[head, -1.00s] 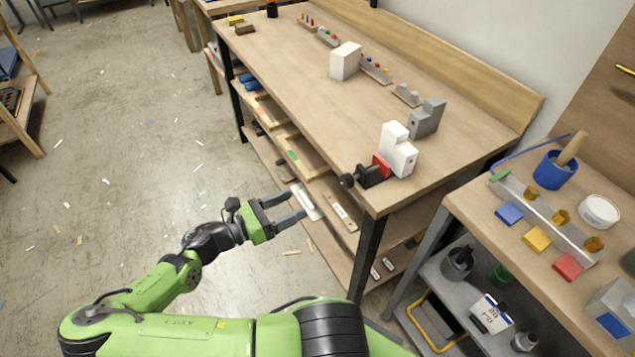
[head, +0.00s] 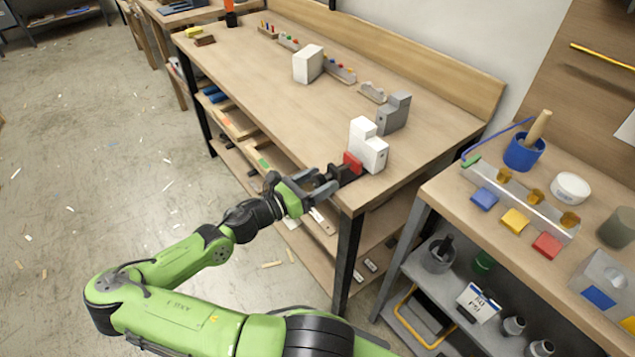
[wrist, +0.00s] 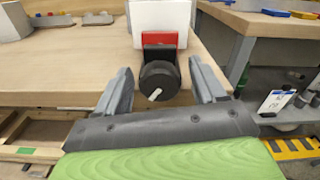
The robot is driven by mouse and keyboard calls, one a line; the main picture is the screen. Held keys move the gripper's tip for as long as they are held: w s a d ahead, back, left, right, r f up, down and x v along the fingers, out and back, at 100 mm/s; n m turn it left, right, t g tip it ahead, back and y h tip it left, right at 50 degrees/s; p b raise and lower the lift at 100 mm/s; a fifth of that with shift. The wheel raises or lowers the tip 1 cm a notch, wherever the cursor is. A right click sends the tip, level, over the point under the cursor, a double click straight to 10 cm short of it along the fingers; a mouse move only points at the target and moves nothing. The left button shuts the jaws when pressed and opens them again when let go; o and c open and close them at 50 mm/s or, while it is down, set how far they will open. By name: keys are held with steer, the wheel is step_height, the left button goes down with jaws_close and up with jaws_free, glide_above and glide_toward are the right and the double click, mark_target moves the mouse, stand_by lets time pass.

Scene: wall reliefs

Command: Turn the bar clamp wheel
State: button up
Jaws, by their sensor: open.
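The bar clamp (head: 346,171) is fixed at the near edge of the wooden workbench, with a red jaw (head: 353,161) against a white stepped block (head: 369,147). In the wrist view its black round wheel (wrist: 159,81) faces me, with a white mark slanting on its face. My gripper (head: 311,181) is open at the bench edge. In the wrist view its two grey fingers stand left and right of the wheel, with a gap on each side. In the head view the fingers partly hide the wheel.
The workbench (head: 262,84) carries a grey stepped block (head: 394,112) and a white box (head: 308,63) farther back. A second bench (head: 459,214) at right holds a blue cup (head: 523,152) and coloured blocks. A bench leg (head: 347,254) stands below the clamp.

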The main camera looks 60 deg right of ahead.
steer(key=c, duration=1.1)
steer(key=shift+o, duration=0.2)
steer(key=shift+m, duration=0.3)
steer(key=m+p, duration=0.1)
steer(key=m, duration=0.1)
steer(key=shift+m+p, duration=0.35)
steer(key=shift+m, duration=2.25)
steer(key=o, duration=1.1)
steer(key=shift+c, duration=0.2)
